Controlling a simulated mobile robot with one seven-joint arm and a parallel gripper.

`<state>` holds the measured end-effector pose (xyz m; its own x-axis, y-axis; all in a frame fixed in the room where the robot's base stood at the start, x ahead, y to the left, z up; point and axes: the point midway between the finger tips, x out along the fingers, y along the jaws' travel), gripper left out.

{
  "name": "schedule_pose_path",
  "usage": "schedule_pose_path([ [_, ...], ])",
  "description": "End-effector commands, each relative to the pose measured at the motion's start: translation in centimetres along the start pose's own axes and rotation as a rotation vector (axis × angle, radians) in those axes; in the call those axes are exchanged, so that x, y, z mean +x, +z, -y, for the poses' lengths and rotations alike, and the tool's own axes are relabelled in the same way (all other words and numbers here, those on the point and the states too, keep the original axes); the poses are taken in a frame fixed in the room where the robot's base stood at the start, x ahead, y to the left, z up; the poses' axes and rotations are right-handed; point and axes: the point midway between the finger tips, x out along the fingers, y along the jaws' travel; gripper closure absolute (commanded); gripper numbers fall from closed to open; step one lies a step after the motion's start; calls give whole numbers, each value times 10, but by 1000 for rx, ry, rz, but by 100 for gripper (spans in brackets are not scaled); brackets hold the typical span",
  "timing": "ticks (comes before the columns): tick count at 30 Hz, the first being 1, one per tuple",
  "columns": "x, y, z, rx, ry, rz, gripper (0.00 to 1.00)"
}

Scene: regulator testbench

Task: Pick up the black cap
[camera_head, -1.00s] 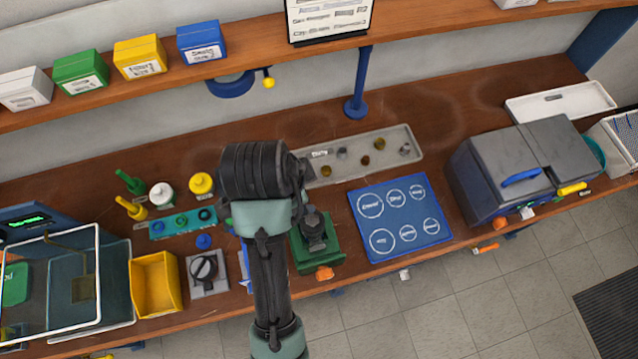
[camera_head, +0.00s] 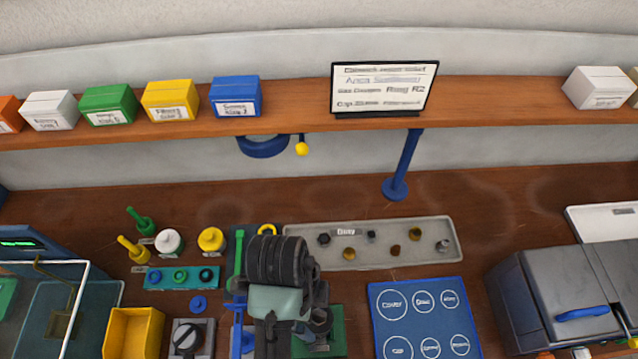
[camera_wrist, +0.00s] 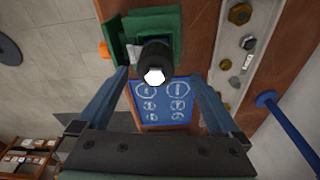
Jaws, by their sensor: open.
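A black round part with a pale hexagonal end, which looks like the black cap (camera_wrist: 155,58), stands in a green fixture (camera_wrist: 118,38) in the wrist view. In the head view the same dark part (camera_head: 320,322) is partly hidden by my arm, in the green fixture (camera_head: 335,340). My gripper (camera_wrist: 158,78) is open, its two blue fingers spread on either side of the black part in the picture. Nothing is held between them. I cannot tell how far the fingertips are from the cap.
A grey tray (camera_head: 290,234) with several small metal parts lies behind the fixture. A blue mat (camera_head: 410,315) with marked circles lies to its right. A blue post (camera_head: 402,165) stands behind the tray. A grey switch block (camera_head: 188,340) and yellow bin (camera_head: 120,335) are at left.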

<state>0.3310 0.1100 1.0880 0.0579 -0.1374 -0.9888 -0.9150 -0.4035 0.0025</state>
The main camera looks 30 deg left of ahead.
Motion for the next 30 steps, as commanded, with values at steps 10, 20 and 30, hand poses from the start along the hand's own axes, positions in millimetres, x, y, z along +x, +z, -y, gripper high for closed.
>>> schedule_pose_path([
  [10, 35, -5, -8, -1, 5, 1, 0],
  [20, 57, -5, -6, -1, -2, 1, 0],
  [30, 56, -5, -6, -1, -2, 0, 43],
])
